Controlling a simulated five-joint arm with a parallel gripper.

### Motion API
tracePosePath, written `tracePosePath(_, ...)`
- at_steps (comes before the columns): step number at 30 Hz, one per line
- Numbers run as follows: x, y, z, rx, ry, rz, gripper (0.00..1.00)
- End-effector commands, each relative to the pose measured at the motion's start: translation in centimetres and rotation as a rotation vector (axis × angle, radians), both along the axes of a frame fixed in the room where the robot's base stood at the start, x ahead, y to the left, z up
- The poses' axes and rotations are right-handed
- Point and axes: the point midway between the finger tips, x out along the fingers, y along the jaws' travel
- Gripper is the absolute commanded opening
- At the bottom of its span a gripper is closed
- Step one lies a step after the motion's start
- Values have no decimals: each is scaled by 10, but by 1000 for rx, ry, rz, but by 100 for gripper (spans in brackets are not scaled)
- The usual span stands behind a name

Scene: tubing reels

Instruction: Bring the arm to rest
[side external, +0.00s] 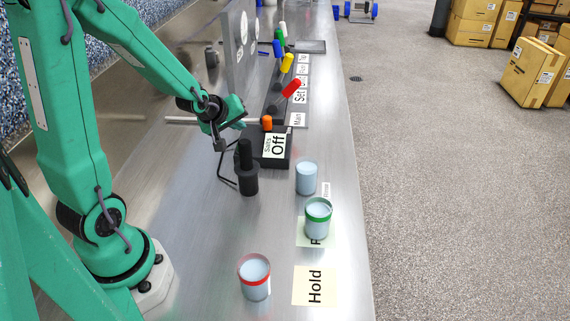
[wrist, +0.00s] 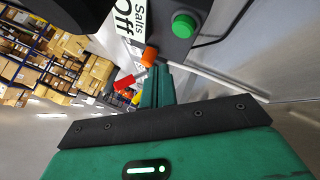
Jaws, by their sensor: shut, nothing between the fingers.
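My green arm reaches over the steel bench from the left in the side view. My gripper (side external: 239,123) is shut and empty, raised just left of the black box labelled "Salts Off" (side external: 277,163). An orange-tipped switch (side external: 266,122) stands at that box, slightly right of my fingertips. In the wrist view my closed green fingers (wrist: 157,84) point toward the orange tip (wrist: 149,57); I cannot tell whether they touch it. A green button (wrist: 184,26) also shows on the box there.
Red (side external: 292,88), yellow (side external: 287,62), blue and green levers run along the bench behind the box. A black bottle-shaped object (side external: 247,172) stands in front. Cups stand nearer: a plain one (side external: 306,180), a green-rimmed one (side external: 318,222) and a red-rimmed one (side external: 255,282) beside the "Hold" card (side external: 314,300).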

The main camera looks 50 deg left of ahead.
Motion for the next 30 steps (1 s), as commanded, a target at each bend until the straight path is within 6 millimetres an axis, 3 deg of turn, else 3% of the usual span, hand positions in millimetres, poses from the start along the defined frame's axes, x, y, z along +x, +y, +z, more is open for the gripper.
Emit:
tracePosePath(7, -9, -30, 29, 63, 63, -145, 0)
tracePosePath(14, -31, -68, 62, 146, 147, -340, 0)
tracePosePath(30, -119, -141, 119, 347, 315, -818, 0)
